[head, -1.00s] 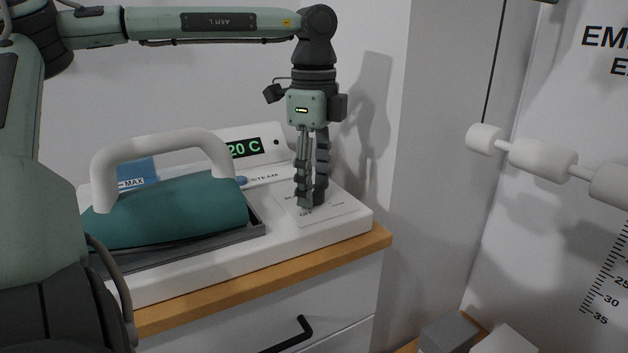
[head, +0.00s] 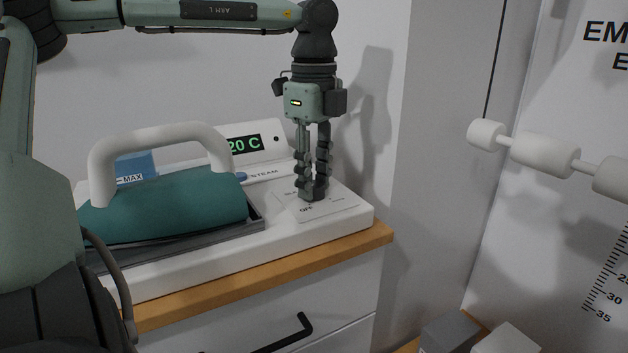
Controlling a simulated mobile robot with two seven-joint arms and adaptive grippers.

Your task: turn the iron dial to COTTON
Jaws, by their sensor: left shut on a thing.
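The teal iron (head: 165,207) with a white handle rests in a grey tray on the white station at the left. The station's dial plate (head: 340,208) is at its right end, with "OFF" readable and the other labels partly hidden. My left gripper (head: 313,192) points straight down over the plate and is shut on the dial. A dark bit of the dial (head: 319,193) shows between the fingertips. The dial's pointer is hidden, so its setting cannot be read. My right gripper is not in view.
A green display (head: 245,144) reads "20 C" on the station's back panel, above a blue steam button (head: 241,177). The station stands on a wooden-topped drawer cabinet (head: 270,268). A white roller bar (head: 545,157) is at the right. Grey and white boxes (head: 450,333) sit low right.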

